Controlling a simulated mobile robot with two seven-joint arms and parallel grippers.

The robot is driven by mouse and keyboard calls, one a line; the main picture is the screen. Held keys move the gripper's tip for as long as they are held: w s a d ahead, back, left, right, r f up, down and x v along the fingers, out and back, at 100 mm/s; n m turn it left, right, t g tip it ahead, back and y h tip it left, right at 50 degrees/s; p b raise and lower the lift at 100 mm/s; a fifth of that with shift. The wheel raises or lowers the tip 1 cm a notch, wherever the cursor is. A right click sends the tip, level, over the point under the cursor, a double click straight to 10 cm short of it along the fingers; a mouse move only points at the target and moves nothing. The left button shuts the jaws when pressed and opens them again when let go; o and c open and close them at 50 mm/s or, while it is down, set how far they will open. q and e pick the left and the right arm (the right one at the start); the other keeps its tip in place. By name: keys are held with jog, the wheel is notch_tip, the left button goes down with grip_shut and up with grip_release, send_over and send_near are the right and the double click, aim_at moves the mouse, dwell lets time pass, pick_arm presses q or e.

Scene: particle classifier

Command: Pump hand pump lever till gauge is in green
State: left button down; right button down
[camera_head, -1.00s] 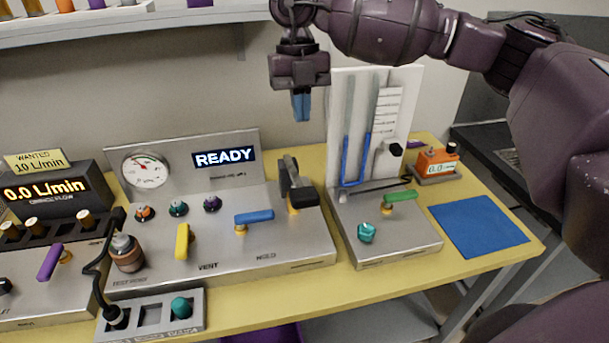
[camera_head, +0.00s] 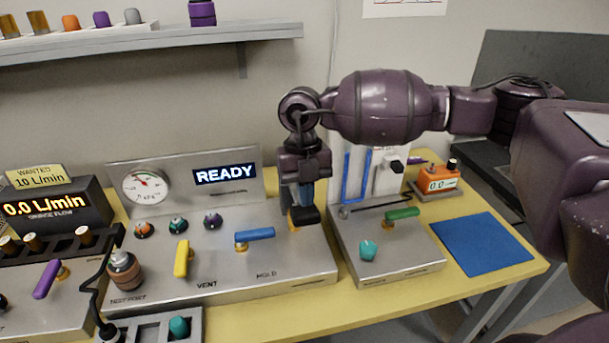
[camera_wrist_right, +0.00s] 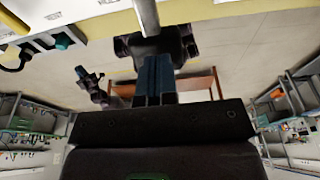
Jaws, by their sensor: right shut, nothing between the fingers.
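The round gauge (camera_head: 146,186) with a white face stands on the back panel of the steel unit (camera_head: 225,275), left of a READY display (camera_head: 225,174). Its needle is too small to read against any coloured band. My right gripper (camera_head: 304,200) points down with blue fingers shut and empty, right at the lever. I cannot tell whether it touches. The blue fingers (camera_wrist_right: 155,78) also show in the right wrist view. My left gripper is out of view.
A blue valve handle (camera_head: 255,234) and yellow valve handle (camera_head: 181,258) sit left of the lever. To the right stand a manometer unit (camera_head: 390,262) with a green handle (camera_head: 402,214), an orange meter (camera_head: 438,178) and a blue mat (camera_head: 482,243). A shelf (camera_head: 150,40) hangs above.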

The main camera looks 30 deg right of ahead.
jog(key=shift+s+f, duration=0.1)
jog(key=shift+f, duration=0.25)
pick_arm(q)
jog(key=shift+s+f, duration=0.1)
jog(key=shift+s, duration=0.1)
